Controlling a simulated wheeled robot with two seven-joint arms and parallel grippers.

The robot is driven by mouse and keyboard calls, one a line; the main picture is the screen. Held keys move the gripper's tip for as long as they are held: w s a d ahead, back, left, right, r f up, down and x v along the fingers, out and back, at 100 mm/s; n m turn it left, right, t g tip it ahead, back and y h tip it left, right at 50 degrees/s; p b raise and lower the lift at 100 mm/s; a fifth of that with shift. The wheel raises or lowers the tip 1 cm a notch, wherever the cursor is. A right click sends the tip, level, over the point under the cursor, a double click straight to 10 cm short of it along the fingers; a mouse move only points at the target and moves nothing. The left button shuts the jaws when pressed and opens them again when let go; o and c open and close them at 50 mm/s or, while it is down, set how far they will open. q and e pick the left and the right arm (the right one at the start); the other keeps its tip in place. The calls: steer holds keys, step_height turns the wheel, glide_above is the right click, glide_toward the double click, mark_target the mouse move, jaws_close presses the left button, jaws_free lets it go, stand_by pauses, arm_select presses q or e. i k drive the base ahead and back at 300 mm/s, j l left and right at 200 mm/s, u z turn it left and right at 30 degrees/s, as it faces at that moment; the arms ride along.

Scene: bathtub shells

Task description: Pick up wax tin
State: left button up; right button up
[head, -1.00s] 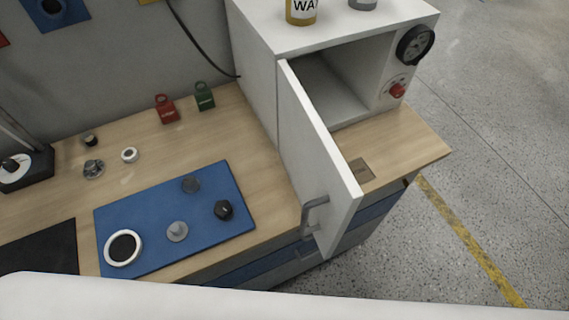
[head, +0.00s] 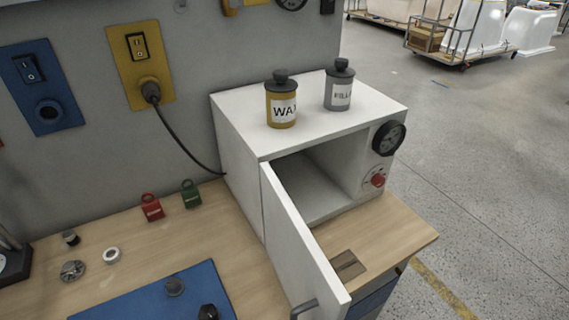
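The wax tin (head: 281,104) is a yellow can with a dark cap and a white label reading "WA", its last part cut off by the curve. It stands upright on top of a white cabinet (head: 235,120), near its left side. A similar grey tin (head: 340,88) with a dark cap and a white label stands upright to its right, a gap between them. Neither of my grippers shows in the head view.
The cabinet's door (head: 300,245) stands open toward the front, its inside looks empty. Red (head: 151,207) and green (head: 191,194) padlocks stand on the bench.

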mark_target(281, 108)
steer(key=k+l, duration=0.1)
steer(key=l, duration=0.35)
steer(key=k+l, duration=0.1)
steer(key=l, duration=0.4)
steer(key=k+l, duration=0.1)
steer(key=l, duration=0.35)
steer(key=k+l, duration=0.1)
steer(key=l, duration=0.4)
steer(key=k+l, duration=0.1)
steer(key=l, duration=0.35)
steer(key=z, duration=0.05)
